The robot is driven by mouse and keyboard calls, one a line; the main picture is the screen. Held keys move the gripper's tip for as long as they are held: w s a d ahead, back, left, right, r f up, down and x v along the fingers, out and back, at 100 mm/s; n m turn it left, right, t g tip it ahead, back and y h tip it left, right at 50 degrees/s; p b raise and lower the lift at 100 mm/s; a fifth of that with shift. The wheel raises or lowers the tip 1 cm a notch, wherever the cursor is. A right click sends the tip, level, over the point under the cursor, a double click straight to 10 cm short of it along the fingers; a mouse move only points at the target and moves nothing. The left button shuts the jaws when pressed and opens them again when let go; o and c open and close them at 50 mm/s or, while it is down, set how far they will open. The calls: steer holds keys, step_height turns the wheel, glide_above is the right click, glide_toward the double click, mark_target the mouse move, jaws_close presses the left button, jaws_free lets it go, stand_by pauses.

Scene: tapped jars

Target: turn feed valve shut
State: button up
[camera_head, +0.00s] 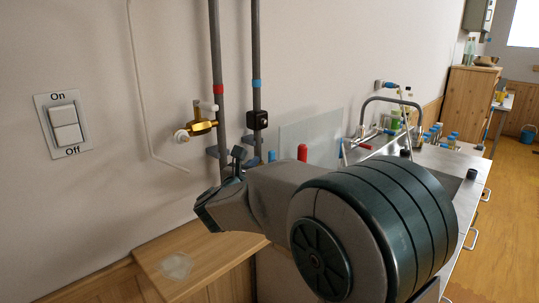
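A brass valve (202,128) with white plastic ends sits on the grey pipe with the red band, at the left centre of the head view. A small black box-like fitting (258,120) sits on the other pipe, below its blue band. Nothing labelled as the feed valve can be read. My gripper (238,155) is below and right of the brass valve, in front of the lower pipes, and appears apart from the valve. My own arm hides most of it, so its opening and anything between the fingers cannot be made out.
A wall switch (66,125) marked On and Off is at left. A wooden ledge (205,255) is below the pipes. Red (302,152) and blue (272,156) upright pieces show behind my arm. A metal sink counter with a tap (390,100) and bottles stands at right.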

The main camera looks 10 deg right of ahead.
mark_target(270, 157)
steer(key=x, duration=0.5)
steer(key=shift+p, duration=0.4)
jaws_close()
